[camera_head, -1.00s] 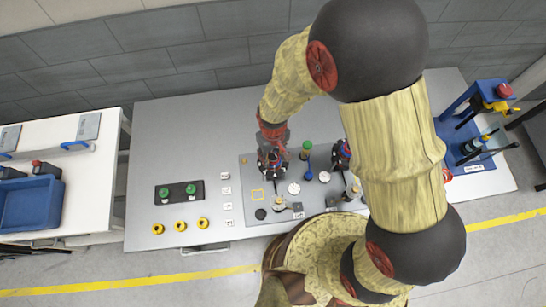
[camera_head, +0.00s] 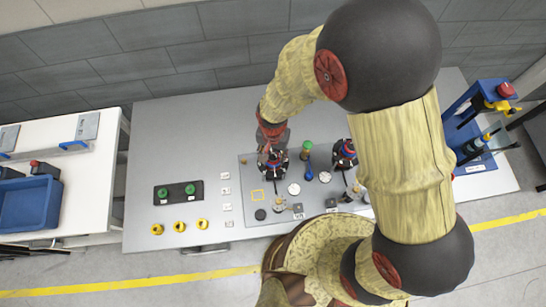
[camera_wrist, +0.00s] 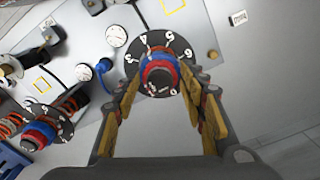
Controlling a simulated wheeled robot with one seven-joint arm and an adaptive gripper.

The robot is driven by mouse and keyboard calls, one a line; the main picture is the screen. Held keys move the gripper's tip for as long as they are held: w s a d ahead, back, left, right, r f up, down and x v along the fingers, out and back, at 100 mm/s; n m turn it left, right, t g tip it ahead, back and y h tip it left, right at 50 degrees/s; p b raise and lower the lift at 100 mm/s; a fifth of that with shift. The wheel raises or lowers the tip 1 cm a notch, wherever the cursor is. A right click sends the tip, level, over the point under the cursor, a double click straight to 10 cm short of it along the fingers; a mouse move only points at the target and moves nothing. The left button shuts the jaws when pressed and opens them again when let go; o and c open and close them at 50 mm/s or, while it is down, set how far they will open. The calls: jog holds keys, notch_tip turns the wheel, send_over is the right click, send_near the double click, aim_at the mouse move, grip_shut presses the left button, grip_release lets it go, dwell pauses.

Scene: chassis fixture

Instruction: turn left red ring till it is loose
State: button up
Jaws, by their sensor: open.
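The left red ring (camera_wrist: 160,76) sits with a blue ring (camera_wrist: 158,60) above a black numbered dial (camera_wrist: 150,42) in the wrist view. My gripper (camera_wrist: 163,88) is open, with one yellow-padded finger on each side of the red ring. I cannot tell if the pads touch it. In the head view my gripper (camera_head: 271,155) is over the left dial unit (camera_head: 270,172) and partly hides it. A second unit with its own red ring (camera_wrist: 40,132) and dial stands at the lower left of the wrist view, and to the right in the head view (camera_head: 345,152).
The grey plate (camera_head: 247,210) also carries white gauges (camera_wrist: 116,35), a blue knob (camera_wrist: 104,66) and a green-topped post (camera_head: 306,147). The table's back left is clear.

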jog(key=m, duration=0.5)
jog(key=shift+m, duration=0.4)
jog(key=m+b, duration=0.1)
jog(key=m, duration=0.5)
jog(key=shift+c, duration=1)
jog(key=c, duration=0.7)
jog(key=shift+c, duration=0.2)
